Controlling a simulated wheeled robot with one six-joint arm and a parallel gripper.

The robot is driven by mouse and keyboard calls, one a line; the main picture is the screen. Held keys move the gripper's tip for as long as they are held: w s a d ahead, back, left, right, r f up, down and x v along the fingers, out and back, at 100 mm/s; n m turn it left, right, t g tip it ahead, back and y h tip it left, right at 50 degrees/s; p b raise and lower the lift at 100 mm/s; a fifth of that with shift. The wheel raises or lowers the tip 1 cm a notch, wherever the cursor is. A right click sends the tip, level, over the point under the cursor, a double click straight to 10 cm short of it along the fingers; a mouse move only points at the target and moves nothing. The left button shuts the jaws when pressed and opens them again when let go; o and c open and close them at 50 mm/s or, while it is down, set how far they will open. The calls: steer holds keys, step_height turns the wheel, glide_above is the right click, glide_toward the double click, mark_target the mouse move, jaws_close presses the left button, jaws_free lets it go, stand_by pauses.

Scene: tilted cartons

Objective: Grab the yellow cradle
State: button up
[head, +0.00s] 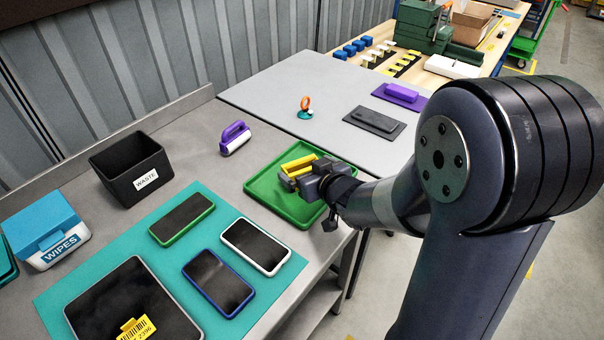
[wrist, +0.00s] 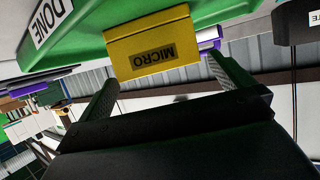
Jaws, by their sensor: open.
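The yellow cradle (head: 299,163) sits in the green tray (head: 262,198) on the near bench. In the wrist view the cradle (wrist: 150,46), a yellow block marked MICRO, lies just ahead of my fingertips and roughly between them. My gripper (head: 301,178) is low over the tray, right beside the cradle, and partly hides it. In the wrist view my gripper (wrist: 162,72) has its two fingers wide apart with nothing held. Whether either finger touches the cradle cannot be told. The tray (wrist: 82,50) carries a DONE label there.
A purple-handled roller (head: 235,138) lies behind the tray. A white-rimmed phone (head: 255,247) and other devices lie on the teal mat (head: 150,238) to the left. A black waste bin (head: 130,168) stands farther left. The grey table (head: 270,95) behind has open space.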

mark_target(300, 164)
steer(key=shift+x, duration=1.7)
steer(key=shift+d, duration=0.1)
steer(key=c, duration=0.9)
